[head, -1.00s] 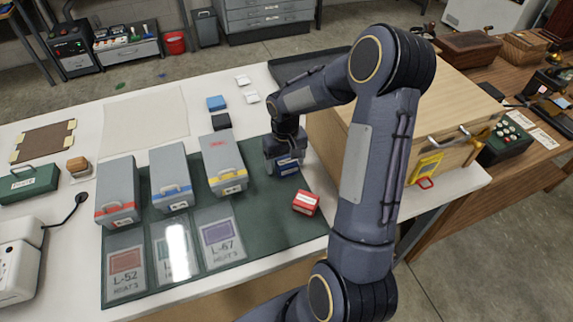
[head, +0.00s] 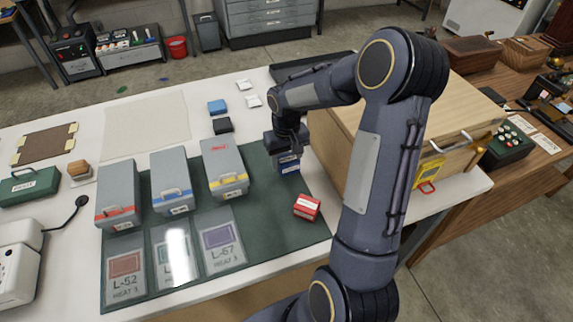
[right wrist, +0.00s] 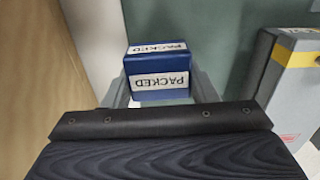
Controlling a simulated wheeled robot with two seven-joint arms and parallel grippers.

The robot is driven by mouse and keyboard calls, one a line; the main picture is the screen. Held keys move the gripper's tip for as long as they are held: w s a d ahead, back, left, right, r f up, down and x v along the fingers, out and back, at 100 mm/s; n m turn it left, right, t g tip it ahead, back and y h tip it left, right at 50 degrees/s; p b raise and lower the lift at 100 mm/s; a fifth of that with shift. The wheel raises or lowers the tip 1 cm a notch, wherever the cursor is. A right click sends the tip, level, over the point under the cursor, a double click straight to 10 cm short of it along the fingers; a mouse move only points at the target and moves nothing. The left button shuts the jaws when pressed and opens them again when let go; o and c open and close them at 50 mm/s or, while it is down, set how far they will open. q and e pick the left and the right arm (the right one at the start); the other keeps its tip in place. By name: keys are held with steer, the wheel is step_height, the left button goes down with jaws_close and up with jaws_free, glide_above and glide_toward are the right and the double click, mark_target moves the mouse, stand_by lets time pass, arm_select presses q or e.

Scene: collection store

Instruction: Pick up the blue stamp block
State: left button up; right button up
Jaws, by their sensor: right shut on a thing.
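The blue stamp block (head: 289,164) is a small dark blue block with white labels, over the right part of the green mat (head: 262,246). In the right wrist view the block (right wrist: 158,71) shows the word PACKED on two faces. My right gripper (head: 286,155) is shut on it from above, with grey fingers at its sides. In the right wrist view the gripper (right wrist: 160,92) holds the block between its fingers. A small gap below the block is hard to judge. My left gripper is not in view.
A red block (head: 306,207) sits on the mat just in front. Three grey boxes with red, blue and yellow bands stand left, the yellow-banded one (head: 225,168) nearest. A wooden cabinet (head: 345,150) stands close on the right.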

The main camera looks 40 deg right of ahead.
steer(key=s+r+b, duration=0.2)
steer(key=s+r, duration=0.8)
steer(key=s, duration=0.4)
steer(key=shift+a+b, duration=0.35)
steer(key=shift+a, duration=0.1)
steer(key=shift+r, duration=0.1)
